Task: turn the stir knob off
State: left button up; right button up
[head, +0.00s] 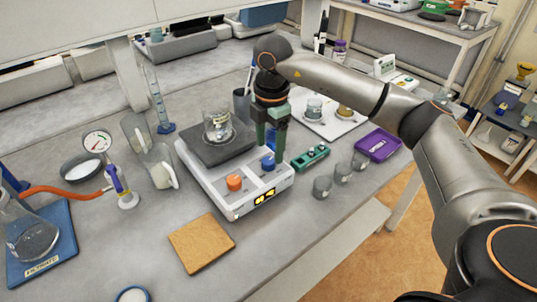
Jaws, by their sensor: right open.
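A white hotplate stirrer (215,178) with a dark top plate stands in the middle of the bench. Its sloped front has an orange knob (235,183), a blue knob (268,163) and a lit yellow display (264,197). I cannot read knob labels or settings, so I cannot tell which one is the stir knob. My right gripper (271,146) points down with green fingers apart, just above and around the blue knob. I cannot tell whether the fingers touch it. My left gripper is out of view.
A glass beaker (217,124) stands on the top plate. A green rack (311,156), small beakers (323,186) and a purple tray (378,145) are at the right. A cork mat (201,243) lies in front. A flask (33,236) stands at the left.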

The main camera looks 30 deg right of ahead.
aim_at(269, 161)
jog(key=shift+w+f, duration=0.1)
jog(key=shift+f, duration=1.9)
jog(key=shift+c, duration=0.3)
grip_shut()
